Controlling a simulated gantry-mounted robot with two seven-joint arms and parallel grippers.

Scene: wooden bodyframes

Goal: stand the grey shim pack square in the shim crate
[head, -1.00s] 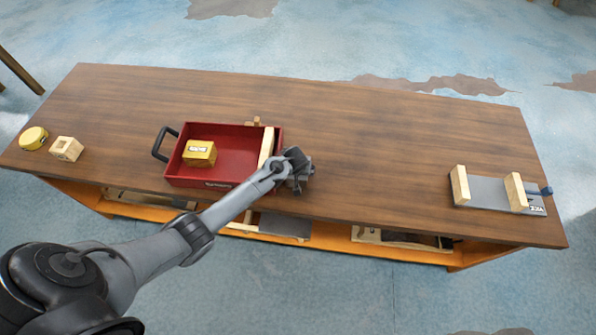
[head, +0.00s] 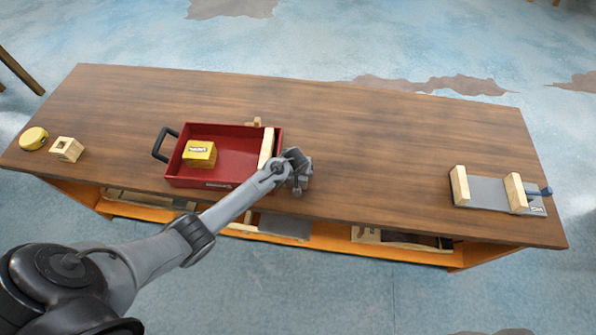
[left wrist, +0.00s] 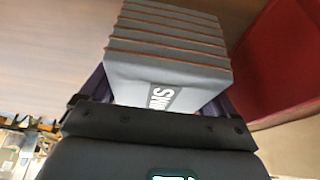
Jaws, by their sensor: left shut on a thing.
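The grey shim pack (left wrist: 170,80) fills the middle of the left wrist view. In that view the gripper and wrist largely hide the pack. The red crate, which I take to be the shim crate, also shows at the right of the left wrist view (left wrist: 285,50). The pack appears outside the crate, over the table. My right gripper is not in view.
A yellow box (head: 199,154) sits in the crate's left part, and a pale wooden strip (head: 266,147) stands near its right wall. A yellow round thing (head: 34,138) and a wooden block (head: 66,149) are far left. A grey vise-like fixture (head: 485,191) is far right. The table's middle is clear.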

